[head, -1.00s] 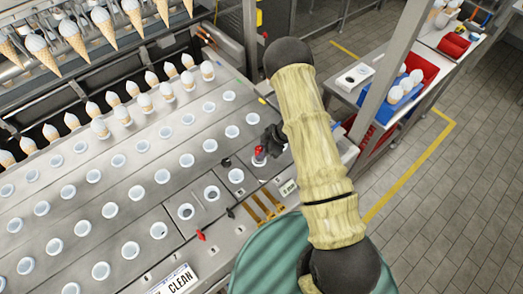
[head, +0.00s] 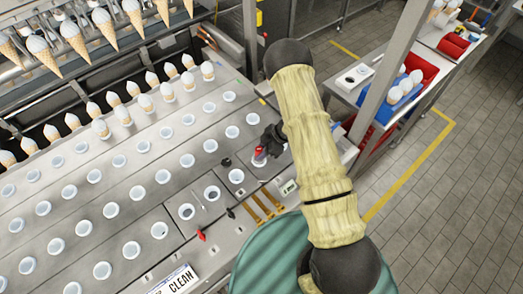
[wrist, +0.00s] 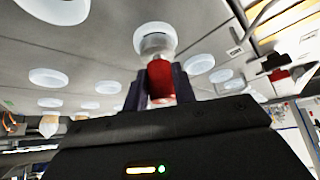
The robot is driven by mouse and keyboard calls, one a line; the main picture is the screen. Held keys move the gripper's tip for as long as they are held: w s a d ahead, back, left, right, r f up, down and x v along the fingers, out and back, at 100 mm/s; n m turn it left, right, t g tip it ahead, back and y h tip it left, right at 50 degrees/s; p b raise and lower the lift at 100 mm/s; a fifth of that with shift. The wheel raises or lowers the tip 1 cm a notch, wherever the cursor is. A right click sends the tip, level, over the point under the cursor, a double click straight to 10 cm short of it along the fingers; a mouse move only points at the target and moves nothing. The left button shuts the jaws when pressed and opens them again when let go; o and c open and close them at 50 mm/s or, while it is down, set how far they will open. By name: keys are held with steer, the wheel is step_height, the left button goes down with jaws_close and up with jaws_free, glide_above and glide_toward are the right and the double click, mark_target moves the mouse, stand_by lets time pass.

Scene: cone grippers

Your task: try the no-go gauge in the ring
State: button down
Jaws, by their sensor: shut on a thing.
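My gripper (head: 268,145) is shut on the red-handled gauge (wrist: 160,80), which stands between its two dark fingers in the wrist view. The gauge (head: 260,152) also shows as a small red piece in the head view. A white ring (wrist: 155,34) lies straight beyond the gauge's end in the wrist view. In the head view this ring (head: 259,163) sits on the steel deck right under the gauge. The gauge's tip is hidden, and I cannot tell whether it is inside the ring or only touching it.
Rows of white-rimmed holes (head: 162,176) cover the steel deck. A second red-handled piece (head: 201,235) and a black one (head: 231,212) lie by the front edge. Cones (head: 99,128) stand at the back.

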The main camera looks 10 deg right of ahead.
steer(key=shift+r+n+g+p, duration=0.1)
steer(key=shift+n+g+p, duration=0.2)
steer(key=shift+n+p, duration=0.15)
stand_by(1.1)
steer(key=shift+r+p, duration=2.35)
steer(key=shift+r, duration=0.4)
steer(key=shift+r+p, duration=0.5)
steer(key=shift+r, duration=0.8)
steer(key=shift+f, duration=0.1)
